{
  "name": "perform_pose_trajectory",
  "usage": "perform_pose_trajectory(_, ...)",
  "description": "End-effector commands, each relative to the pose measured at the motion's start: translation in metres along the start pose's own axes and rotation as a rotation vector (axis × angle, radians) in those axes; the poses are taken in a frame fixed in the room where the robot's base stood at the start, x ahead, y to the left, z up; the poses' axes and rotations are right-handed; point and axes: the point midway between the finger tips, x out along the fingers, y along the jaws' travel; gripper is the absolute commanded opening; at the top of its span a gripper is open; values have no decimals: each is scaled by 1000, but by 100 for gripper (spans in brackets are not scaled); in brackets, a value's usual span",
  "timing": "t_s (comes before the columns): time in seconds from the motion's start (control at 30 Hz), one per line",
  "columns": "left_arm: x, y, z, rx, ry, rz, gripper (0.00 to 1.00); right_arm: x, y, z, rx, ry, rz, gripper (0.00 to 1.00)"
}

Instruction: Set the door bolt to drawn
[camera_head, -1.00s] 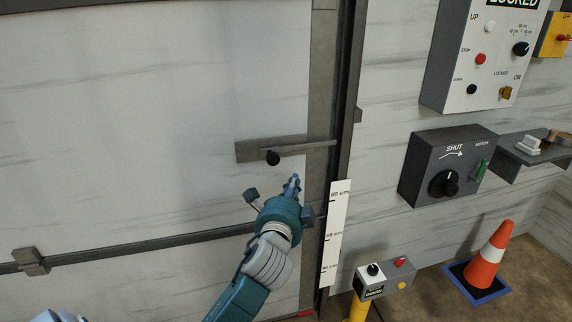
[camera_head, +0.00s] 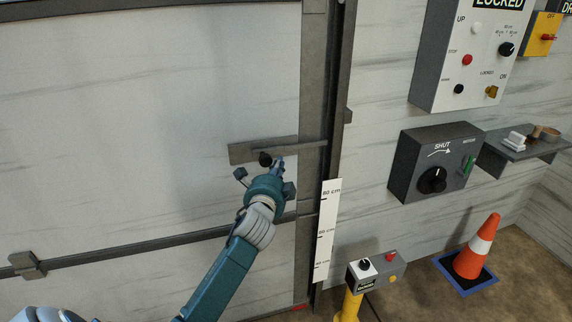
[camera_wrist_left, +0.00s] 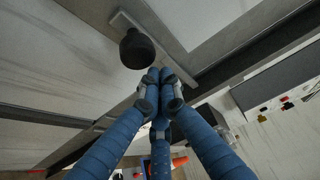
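The door bolt is a flat grey bar (camera_head: 305,146) on a grey plate (camera_head: 243,153) on the pale door. Its right end reaches across the door edge to the dark frame post. A round black knob (camera_head: 265,158) sticks out from it; the knob also shows large in the left wrist view (camera_wrist_left: 137,48). My left gripper (camera_head: 279,161) is at the bolt, with its fingertips just right of the knob. In the left wrist view its blue fingers (camera_wrist_left: 160,76) come together at the tips with nothing between them. I cannot tell whether they touch the knob. My right gripper is out of view.
A height scale (camera_head: 328,230) stands right of the door. A SHUT dial box (camera_head: 405,165), a LOCKED panel (camera_head: 430,85) and a small shelf (camera_head: 510,155) are on the right wall. A yellow-post control box (camera_head: 375,273) and an orange cone (camera_head: 480,245) stand on the floor.

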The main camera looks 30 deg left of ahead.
Motion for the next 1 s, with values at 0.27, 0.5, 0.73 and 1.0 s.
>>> perform_pose_trajectory(0.27,-1,0,2,0,0,0,0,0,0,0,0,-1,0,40)
perform_pose_trajectory(0.5,-10,1,21,6,-2,5,0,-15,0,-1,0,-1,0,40)
perform_pose_trajectory(0.73,-26,7,51,3,-2,1,0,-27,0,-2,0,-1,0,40)
perform_pose_trajectory(1.0,-26,8,53,1,-3,-2,0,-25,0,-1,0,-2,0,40)
